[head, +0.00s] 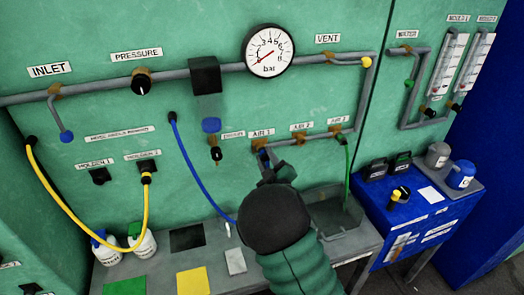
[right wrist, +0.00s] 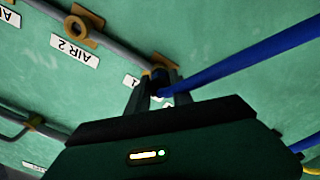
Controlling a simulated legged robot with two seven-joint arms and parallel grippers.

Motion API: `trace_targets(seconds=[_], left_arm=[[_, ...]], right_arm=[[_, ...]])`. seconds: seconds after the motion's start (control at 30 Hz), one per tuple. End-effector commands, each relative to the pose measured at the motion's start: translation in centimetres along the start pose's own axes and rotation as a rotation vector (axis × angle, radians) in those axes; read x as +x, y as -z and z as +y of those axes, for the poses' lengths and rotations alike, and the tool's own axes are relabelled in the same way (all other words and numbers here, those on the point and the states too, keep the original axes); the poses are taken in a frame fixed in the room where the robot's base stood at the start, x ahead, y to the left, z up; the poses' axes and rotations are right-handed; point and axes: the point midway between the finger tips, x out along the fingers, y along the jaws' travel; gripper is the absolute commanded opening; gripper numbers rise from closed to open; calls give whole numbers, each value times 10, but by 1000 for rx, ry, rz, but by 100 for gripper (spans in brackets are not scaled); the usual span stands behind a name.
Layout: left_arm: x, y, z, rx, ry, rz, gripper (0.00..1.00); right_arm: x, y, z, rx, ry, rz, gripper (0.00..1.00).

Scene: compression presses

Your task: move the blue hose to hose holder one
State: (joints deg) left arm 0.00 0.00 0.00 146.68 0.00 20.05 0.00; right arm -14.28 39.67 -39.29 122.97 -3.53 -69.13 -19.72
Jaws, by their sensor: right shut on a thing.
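The blue hose (head: 190,168) hangs from a black fitting at the panel's middle left, curves down and passes behind my right arm. My right gripper (head: 266,168) is at the AIR 1 port (head: 259,144) and is shut on the blue hose's end. In the right wrist view the fingers (right wrist: 162,92) close around this end, right at the port, and the hose (right wrist: 245,62) runs off to the upper right. I cannot tell whether the end is still seated in the port. Holder 1 (head: 100,176) is a black, empty bracket at the left. My left gripper is not in view.
A yellow hose (head: 75,215) runs to holder 2 (head: 147,178), beside holder 1. A green hose (head: 347,165) hangs at AIR 3. White bottles (head: 142,245) stand on the bench below the holders. A clear tray (head: 335,215) sits right of my arm.

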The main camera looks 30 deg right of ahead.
Motion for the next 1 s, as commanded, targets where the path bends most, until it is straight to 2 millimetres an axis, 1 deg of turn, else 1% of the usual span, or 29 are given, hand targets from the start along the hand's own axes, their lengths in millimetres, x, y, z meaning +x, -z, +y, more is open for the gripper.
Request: trace_targets(seconds=[0.27,1.0], left_arm=[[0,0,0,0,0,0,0],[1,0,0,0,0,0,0]], right_arm=[[-2,-1,-1,0,3,-2,0],[-24,0,0,1,2,-1,0]])
